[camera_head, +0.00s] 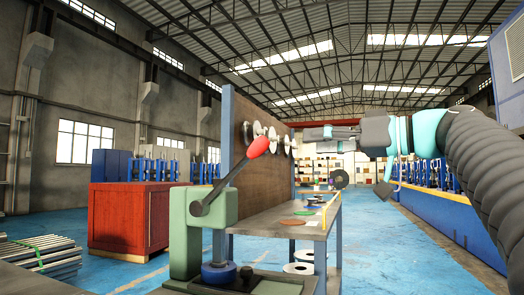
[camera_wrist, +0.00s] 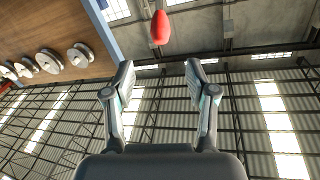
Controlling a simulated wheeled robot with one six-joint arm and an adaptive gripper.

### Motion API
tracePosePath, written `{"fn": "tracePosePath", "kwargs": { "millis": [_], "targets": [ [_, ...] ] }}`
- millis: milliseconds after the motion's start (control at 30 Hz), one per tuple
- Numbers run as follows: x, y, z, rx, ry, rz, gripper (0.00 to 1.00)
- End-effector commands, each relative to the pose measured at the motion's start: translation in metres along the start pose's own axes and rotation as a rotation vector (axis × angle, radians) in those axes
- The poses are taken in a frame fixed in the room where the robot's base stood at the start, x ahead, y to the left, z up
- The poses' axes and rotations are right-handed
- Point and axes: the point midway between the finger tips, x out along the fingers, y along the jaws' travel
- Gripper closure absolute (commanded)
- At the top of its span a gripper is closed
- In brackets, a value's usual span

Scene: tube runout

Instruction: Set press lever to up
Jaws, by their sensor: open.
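The press (camera_head: 204,232) is a green body standing on a bench in the head view. Its dark lever (camera_head: 228,181) slants up and to the right from a pivot on the body and ends in a red knob (camera_head: 259,147). My gripper (camera_head: 308,133) is to the right of the knob in the head view, with its fingers pointing left, and is apart from it. In the wrist view my gripper (camera_wrist: 160,70) is open and empty. The red knob (camera_wrist: 160,27) shows beyond the fingertips, in line with the gap between them. The lever's shaft is not clear there.
An upright brown board (camera_head: 232,150) with several round metal pieces (camera_head: 273,138) stands behind the press; it also shows in the wrist view (camera_wrist: 60,25). A red crate (camera_head: 130,217) stands left. Blue floor is open at right.

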Motion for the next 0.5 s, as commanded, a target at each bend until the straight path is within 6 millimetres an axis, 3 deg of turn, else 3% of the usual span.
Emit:
{"fn": "tracePosePath", "kwargs": {
  "millis": [500],
  "targets": [
    [0.084, -0.002, 0.0, 0.003, -0.002, -0.004, 0.43]
  ]
}}
